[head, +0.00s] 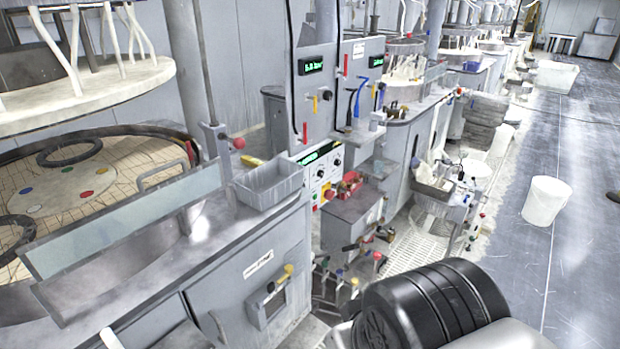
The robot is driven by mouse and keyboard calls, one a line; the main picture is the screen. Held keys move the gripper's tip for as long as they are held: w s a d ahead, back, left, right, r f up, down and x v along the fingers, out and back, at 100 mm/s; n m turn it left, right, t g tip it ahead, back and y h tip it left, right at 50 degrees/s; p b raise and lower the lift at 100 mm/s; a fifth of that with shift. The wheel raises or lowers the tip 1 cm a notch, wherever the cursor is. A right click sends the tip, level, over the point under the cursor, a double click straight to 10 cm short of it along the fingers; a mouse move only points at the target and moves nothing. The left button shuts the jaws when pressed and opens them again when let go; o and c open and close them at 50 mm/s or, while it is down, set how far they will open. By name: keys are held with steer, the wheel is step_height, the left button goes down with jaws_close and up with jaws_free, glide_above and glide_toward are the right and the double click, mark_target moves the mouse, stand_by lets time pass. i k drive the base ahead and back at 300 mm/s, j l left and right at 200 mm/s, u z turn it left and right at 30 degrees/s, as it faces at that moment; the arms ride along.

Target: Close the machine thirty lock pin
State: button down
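No part is clearly marked as the machine thirty lock pin, and I cannot tell which machine is number thirty. The nearest machine has a round polishing platen (120,165) at left. Beside it stand a short post with a red ball knob (239,143) and a rod with a red grip (190,153). A white label (257,264) on its front cabinet is too small to read. Whether any pin is open or closed does not show. My gripper is out of view.
A clear splash guard (125,225) and a grey bin (268,186) stand along the near machine's edge. The control panel (322,172) stands behind. More machines recede at upper right. A white bucket (546,201) stands on the largely open floor at right.

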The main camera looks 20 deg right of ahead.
mark_target(238, 142)
steer(key=i+l+z, duration=0.1)
steer(key=i+l, duration=0.75)
